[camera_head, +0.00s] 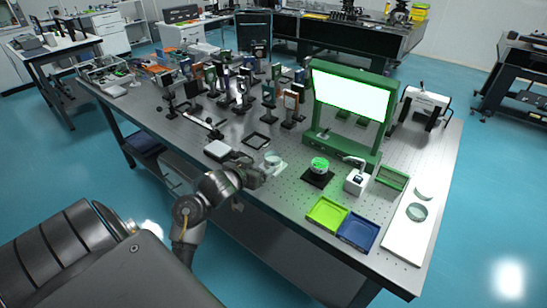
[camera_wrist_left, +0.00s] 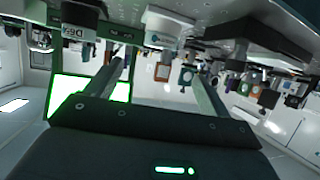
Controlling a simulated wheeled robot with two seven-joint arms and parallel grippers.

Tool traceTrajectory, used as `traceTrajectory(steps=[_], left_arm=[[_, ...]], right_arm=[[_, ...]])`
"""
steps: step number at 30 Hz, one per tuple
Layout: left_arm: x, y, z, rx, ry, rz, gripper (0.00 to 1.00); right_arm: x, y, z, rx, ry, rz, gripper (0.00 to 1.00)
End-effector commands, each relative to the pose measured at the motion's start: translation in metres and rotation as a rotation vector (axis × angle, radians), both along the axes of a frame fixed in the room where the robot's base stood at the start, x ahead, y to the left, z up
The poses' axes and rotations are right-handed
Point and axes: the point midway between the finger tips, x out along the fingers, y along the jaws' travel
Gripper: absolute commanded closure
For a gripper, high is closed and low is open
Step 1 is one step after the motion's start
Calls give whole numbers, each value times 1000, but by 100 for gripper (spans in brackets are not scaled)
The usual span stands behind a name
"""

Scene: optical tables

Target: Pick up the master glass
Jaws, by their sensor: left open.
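A clear round glass disc (camera_head: 273,160), which may be the master glass, lies on a pale flat piece on the perforated table. My left gripper (camera_head: 262,172) is just in front of it, close to the table's front edge. In the left wrist view its two fingers (camera_wrist_left: 158,78) stand wide apart with nothing between them. That view looks upside down across the table, and I cannot make out the disc there. Two more round glass discs lie on a white board at the right; the nearer one (camera_head: 417,212) looks greenish. My right gripper is not in view.
A green round piece on a black plate (camera_head: 318,178) is right of my gripper. A yellow-green tray (camera_head: 327,214) and a blue tray (camera_head: 358,231) sit at the front edge. A green frame with a lit panel (camera_head: 350,94) and many optical mounts (camera_head: 242,94) stand behind.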

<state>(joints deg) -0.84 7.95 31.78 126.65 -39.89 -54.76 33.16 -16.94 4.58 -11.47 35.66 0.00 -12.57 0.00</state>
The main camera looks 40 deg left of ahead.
Motion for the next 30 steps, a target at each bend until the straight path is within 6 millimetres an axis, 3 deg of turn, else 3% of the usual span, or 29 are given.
traceTrajectory(steps=[6, 16, 24, 30], left_arm=[[34, 3, -15, -5, -2, -5, 19], [47, 8, -20, -2, 0, -2, 19], [78, 21, -37, -4, -1, -3, 19], [88, 23, -42, -1, 1, -2, 19]], right_arm=[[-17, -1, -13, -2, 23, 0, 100], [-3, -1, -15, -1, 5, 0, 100], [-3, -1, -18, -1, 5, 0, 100], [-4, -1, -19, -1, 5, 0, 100]])
